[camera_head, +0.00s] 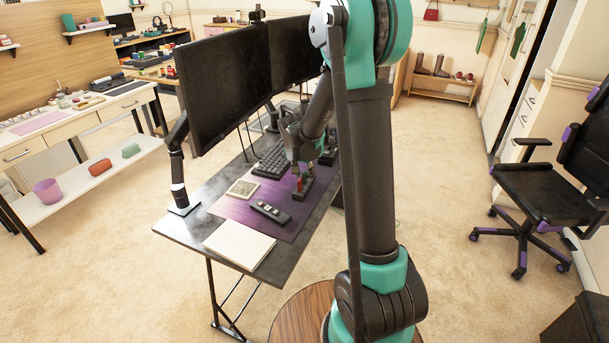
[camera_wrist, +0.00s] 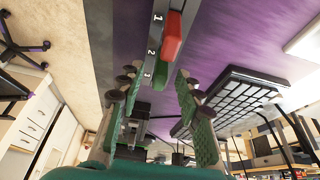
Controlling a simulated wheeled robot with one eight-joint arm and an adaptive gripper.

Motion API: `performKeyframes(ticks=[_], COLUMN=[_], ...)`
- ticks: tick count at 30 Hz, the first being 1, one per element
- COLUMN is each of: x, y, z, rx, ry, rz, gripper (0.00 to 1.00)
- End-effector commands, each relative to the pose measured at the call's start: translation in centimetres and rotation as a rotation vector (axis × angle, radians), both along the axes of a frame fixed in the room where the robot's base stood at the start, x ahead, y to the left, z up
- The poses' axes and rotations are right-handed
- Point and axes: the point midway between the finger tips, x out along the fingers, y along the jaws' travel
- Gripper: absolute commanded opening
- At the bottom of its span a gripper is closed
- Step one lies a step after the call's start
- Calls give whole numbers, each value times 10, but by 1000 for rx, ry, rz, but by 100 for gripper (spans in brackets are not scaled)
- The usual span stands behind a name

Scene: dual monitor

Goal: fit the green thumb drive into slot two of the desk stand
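The desk stand (camera_wrist: 154,35) is a dark strip marked 1, 2 and 3. In the head view the stand (camera_head: 302,190) is on the purple mat, partly behind my arm. A red drive (camera_wrist: 172,38) stands up beside the marks 1 and 2. A green block (camera_wrist: 160,73), which looks like the green thumb drive, is beside mark 3; I cannot tell whether it is seated in a slot.
A keyboard (camera_head: 272,160) lies left of the stand. A remote (camera_head: 271,211), a small square pad (camera_head: 242,188) and a white pad (camera_head: 239,244) lie nearer the desk's front. Two monitors (camera_head: 228,85) stand along the desk's back. The mat around the remote is otherwise clear.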

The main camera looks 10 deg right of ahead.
Motion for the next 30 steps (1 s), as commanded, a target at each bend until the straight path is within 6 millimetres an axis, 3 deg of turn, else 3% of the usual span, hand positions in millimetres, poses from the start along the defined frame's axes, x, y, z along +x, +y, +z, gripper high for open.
performKeyframes(ticks=[18, 30], x=[-33, -37], y=[19, 21], z=[89, 102], rx=[0, 0], ry=[0, 0], rz=[1, 0], gripper=[35, 35])
